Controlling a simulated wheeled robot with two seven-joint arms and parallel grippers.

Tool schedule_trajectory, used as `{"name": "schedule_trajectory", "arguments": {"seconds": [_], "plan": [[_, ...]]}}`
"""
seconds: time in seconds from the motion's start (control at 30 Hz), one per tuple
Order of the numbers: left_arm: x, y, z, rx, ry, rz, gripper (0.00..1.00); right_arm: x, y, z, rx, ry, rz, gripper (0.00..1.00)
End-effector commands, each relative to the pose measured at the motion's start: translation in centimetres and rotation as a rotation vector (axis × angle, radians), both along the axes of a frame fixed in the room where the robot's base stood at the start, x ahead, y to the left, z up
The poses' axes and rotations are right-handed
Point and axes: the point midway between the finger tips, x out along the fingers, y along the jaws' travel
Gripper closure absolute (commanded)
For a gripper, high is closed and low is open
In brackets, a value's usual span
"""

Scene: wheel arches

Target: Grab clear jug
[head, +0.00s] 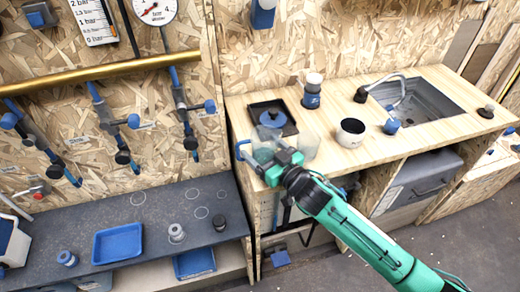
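My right arm comes in from the lower right. Its green gripper (274,160) is at the front left corner of the wooden counter. A see-through vessel, which looks like the clear jug (267,137), stands at the gripper, with a blue handle-like part (241,149) on its left. The gripper overlaps the lower part of the jug. Its fingertips are hard to make out, so I cannot tell if it grips the jug or is only beside it. A second clear container (308,147) is just right of the gripper. My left gripper is out of view.
The counter (340,100) holds a black tray with a blue lidded item (273,118), a blue-based canister (312,90), a white pot (350,133) and a sink (425,103). A dark shelf (150,215) at left carries a blue tray (117,243).

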Motion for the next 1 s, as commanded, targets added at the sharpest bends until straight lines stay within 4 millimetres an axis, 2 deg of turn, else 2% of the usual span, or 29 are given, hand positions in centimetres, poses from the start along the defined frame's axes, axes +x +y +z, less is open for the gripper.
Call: {"name": "schedule_trajectory", "arguments": {"seconds": [0.03,0.2,0.23,0.67,1.0], "plan": [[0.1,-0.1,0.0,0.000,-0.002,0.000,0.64,0.0,0.0,0.0,0.000,0.000,0.000,0.29],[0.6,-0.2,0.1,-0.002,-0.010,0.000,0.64,0.0,0.0,0.0,0.000,0.000,0.000,0.63],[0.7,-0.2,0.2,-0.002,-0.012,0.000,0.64,0.0,0.0,0.1,0.001,-0.001,0.000,0.64],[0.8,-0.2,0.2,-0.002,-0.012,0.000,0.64,0.0,0.0,0.5,0.001,-0.002,0.000,0.65],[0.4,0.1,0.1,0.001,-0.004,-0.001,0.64,0.0,0.0,3.0,0.000,-0.004,0.000,0.65]]}}
